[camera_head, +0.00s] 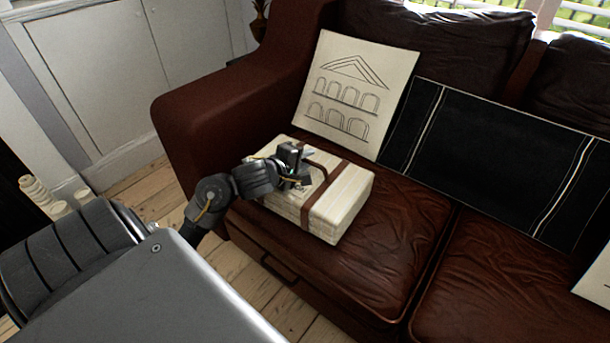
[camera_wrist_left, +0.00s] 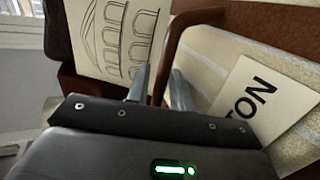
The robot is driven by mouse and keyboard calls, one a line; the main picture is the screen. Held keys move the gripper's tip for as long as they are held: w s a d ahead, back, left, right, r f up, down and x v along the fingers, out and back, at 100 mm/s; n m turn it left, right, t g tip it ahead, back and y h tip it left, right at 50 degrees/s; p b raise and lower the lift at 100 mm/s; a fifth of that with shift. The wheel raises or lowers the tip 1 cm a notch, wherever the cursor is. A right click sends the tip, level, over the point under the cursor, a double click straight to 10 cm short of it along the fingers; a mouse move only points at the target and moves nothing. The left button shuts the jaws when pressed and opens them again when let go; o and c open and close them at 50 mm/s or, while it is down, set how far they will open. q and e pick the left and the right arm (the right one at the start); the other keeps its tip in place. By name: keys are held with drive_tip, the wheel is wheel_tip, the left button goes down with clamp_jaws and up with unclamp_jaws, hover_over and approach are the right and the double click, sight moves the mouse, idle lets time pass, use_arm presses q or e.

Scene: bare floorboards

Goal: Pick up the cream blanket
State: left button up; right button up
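The cream blanket (camera_head: 345,201) is a folded, boxy bundle with brown straps, resting on the left seat of the brown leather sofa. My left gripper (camera_head: 300,172) is over the top of the blanket. The fingertips are small and partly hidden in the head view. My right gripper is not in view.
A cream cushion with a building drawing (camera_head: 352,92) leans on the sofa back just behind the blanket. A black striped cushion (camera_head: 490,160) lies to its right. The sofa arm (camera_head: 215,110) stands on the left. The right seat (camera_head: 510,270) is mostly bare.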

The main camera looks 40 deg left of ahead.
use_arm(q)
drive_tip(key=shift+x, duration=0.8)
drive_tip(key=shift+c, duration=0.3)
clamp_jaws()
idle(0.4)
drive_tip(key=shift+r, duration=0.1)
